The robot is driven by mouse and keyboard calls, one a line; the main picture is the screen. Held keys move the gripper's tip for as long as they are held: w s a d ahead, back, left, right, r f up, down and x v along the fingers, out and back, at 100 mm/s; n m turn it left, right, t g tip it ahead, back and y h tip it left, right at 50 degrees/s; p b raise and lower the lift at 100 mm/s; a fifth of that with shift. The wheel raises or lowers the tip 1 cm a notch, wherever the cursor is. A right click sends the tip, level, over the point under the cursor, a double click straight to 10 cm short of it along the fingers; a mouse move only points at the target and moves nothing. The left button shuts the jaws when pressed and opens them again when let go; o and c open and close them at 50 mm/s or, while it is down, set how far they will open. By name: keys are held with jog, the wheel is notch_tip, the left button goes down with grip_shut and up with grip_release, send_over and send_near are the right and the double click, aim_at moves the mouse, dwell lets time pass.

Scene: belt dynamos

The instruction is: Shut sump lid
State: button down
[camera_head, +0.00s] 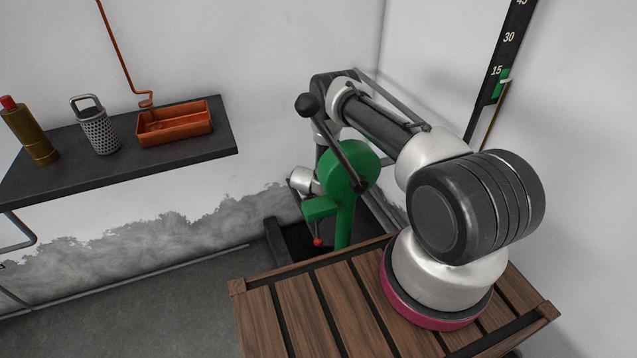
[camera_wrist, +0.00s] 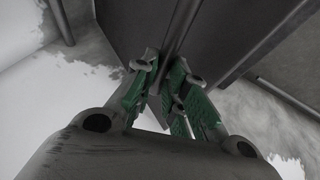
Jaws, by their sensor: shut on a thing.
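In the wrist view the green-padded fingers of my gripper (camera_wrist: 163,95) are closed around a narrow dark edge between dark grey panels (camera_wrist: 225,35). This edge appears to belong to the sump lid, but its full outline does not show. In the head view a low dark box (camera_head: 277,243), which may be the sump, sits on the floor behind the wooden table. A green machine (camera_head: 345,175) with a black-knobbed lever stands in front of it. My gripper is hidden there behind the machine, so how far the lid stands open cannot be told.
The slatted wooden table (camera_head: 300,320) fills the near right. A wall shelf (camera_head: 85,175) at left holds an orange tray (camera_head: 175,122), a grater-like cylinder (camera_head: 98,130) and a brass cylinder (camera_head: 30,132). A black scale (camera_head: 500,55) hangs at right. Floor at left is clear.

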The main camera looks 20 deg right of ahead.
jog(key=shift+a+f, duration=0.35)
jog(key=c, duration=1.5)
grip_release()
jog(key=shift+a, duration=0.1)
jog(key=shift+o, duration=0.2)
jog(key=shift+s+r, duration=0.1)
jog(key=v, duration=1.2)
